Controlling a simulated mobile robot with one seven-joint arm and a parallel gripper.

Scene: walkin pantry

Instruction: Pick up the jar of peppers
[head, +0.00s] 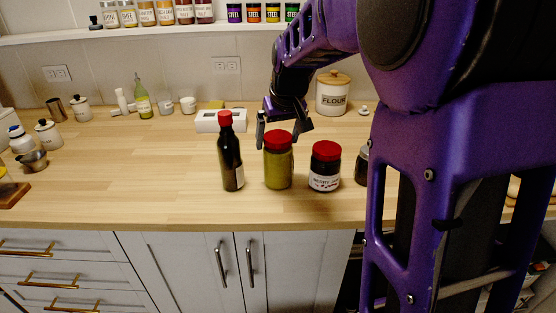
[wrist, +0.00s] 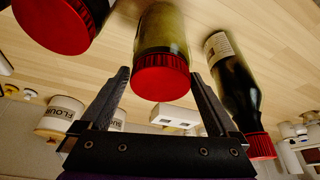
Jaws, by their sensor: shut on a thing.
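The jar of peppers (head: 278,170), a clear jar with yellow-green contents and a red lid, stands upright on the wooden counter between a dark bottle and a dark jar. My gripper (head: 283,136) is above and behind it, with its fingers at the red lid. In the wrist view, the jar's red lid (wrist: 160,78) sits between the two fingertips of my gripper (wrist: 160,73), which is shut on it. The exact contact at the fingertips is hard to see.
A dark bottle with a red cap (head: 232,155) stands close on the left. A dark jar with a red lid and white label (head: 325,168) stands close on the right. A white box (head: 220,121) and a flour canister (head: 333,95) are behind. The counter's left middle is clear.

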